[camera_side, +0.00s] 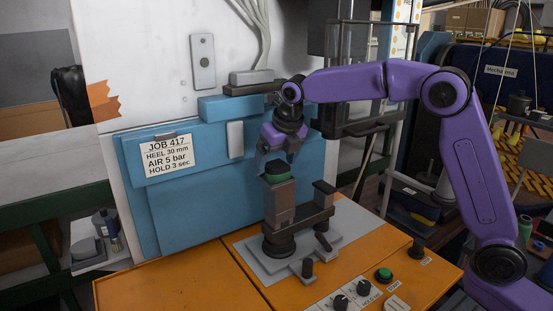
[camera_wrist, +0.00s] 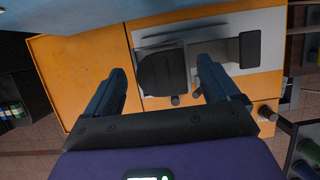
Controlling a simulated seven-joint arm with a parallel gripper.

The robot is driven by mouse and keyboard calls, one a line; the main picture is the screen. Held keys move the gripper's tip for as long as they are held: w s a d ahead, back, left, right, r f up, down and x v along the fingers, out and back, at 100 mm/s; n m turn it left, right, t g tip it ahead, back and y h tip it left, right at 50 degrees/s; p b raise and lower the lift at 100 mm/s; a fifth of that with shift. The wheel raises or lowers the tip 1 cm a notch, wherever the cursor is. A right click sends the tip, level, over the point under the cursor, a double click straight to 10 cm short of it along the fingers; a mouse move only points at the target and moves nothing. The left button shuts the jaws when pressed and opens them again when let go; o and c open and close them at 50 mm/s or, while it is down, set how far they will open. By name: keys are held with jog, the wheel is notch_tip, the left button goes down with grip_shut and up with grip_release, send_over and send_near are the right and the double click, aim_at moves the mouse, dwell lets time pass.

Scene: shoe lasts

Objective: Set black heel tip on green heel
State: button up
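The green heel (camera_side: 277,178) sits on top of the brown-grey post of the fixture on the orange bench. A dark piece, apparently the black heel tip (camera_side: 277,167), lies on top of the green heel. In the wrist view the heel tip (camera_wrist: 163,74) is a dark, D-shaped piece seen from above; it hides the green heel there. My gripper (camera_side: 278,157) is just above the heel, pointing down. In the wrist view my gripper (camera_wrist: 162,82) has its two fingers wide apart, with the dark piece showing beyond and between them, apparently not gripped.
A second, shorter post (camera_side: 325,188) stands right of the heel post; it also shows in the wrist view (camera_wrist: 250,48). A blue cabinet panel (camera_side: 185,200) is close behind. Knobs and a green button (camera_side: 384,274) are on the orange bench (camera_side: 190,285) in front.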

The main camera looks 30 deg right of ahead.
jog(key=v, duration=1.7)
jog(key=shift+r, duration=0.15)
jog(key=shift+s, duration=0.1)
jog(key=s+a+f+m+g+y, duration=0.1)
jog(key=s+f+m, duration=0.5)
jog(key=s, duration=0.3)
jog(key=s+a+f+m+g, duration=0.1)
jog(key=s+f+m, duration=0.5)
jog(key=s, duration=0.3)
jog(key=s+d+f+m+g, duration=0.1)
jog(key=s+d+f+m, duration=0.4)
jog(key=s, duration=0.4)
jog(key=s+d+f+m+g, duration=0.1)
jog(key=s+d+f+m, duration=0.4)
jog(key=s, duration=0.4)
notch_tip(320, 180, down, 2)
jog(key=shift+s+f+m, duration=0.2)
jog(key=shift+s+m, duration=0.15)
jog(key=shift+m, duration=0.35)
